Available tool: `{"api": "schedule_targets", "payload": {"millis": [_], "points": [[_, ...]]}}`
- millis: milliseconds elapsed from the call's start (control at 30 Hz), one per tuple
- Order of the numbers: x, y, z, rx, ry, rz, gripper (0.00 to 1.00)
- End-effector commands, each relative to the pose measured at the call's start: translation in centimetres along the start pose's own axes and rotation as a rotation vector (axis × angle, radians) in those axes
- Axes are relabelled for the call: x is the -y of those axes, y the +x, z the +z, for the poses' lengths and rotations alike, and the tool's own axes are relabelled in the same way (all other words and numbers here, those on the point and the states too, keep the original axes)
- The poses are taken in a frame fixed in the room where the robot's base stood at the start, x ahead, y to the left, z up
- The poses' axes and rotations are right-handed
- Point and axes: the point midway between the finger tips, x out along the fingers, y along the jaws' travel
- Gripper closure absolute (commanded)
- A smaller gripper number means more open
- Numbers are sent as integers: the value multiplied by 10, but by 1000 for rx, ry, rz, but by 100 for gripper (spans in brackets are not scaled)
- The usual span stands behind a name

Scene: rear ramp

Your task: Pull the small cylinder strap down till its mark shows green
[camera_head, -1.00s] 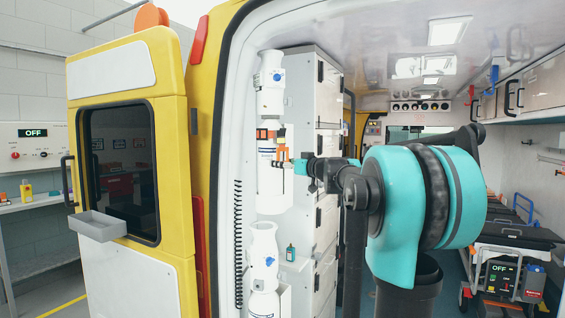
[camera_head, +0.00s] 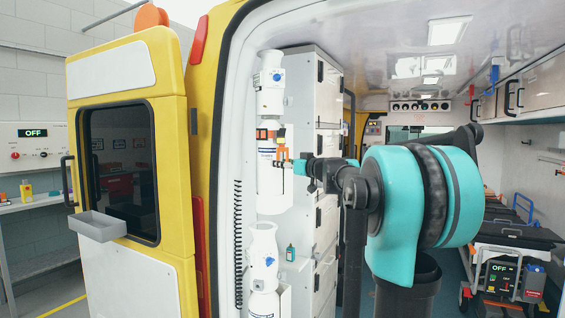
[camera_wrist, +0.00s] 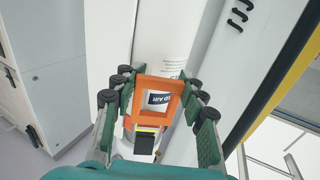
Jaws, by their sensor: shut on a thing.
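White cylinders stand in the rear doorway. The strap's orange loop handle (camera_wrist: 178,92) fills the middle of the wrist view, in front of a white cylinder (camera_wrist: 152,40) with a dark blue label. My gripper (camera_wrist: 158,88) is shut on this orange handle, with green fingers at both sides. A black strap piece (camera_wrist: 145,143) and a thin yellow band show below the handle; I see no clear green mark. In the head view my gripper (camera_head: 297,166) is at the middle cylinder (camera_head: 272,180), where orange strap parts (camera_head: 268,134) show. The gripper partly hides the strap.
A white upper cylinder (camera_head: 270,95) and a lower one (camera_head: 263,245) stand in line with the middle one. A coiled black cord (camera_head: 238,245) hangs to their left. A white cabinet (camera_head: 325,130) stands close on the right. The yellow door (camera_head: 175,110) is open at left.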

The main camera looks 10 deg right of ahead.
Motion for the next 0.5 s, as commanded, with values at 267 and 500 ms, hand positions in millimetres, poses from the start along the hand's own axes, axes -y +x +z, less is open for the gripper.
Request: {"api": "schedule_targets", "payload": {"millis": [267,500], "points": [[1,1,38,0,-1,-4,100],[2,0,50,1,-1,-4,100]]}}
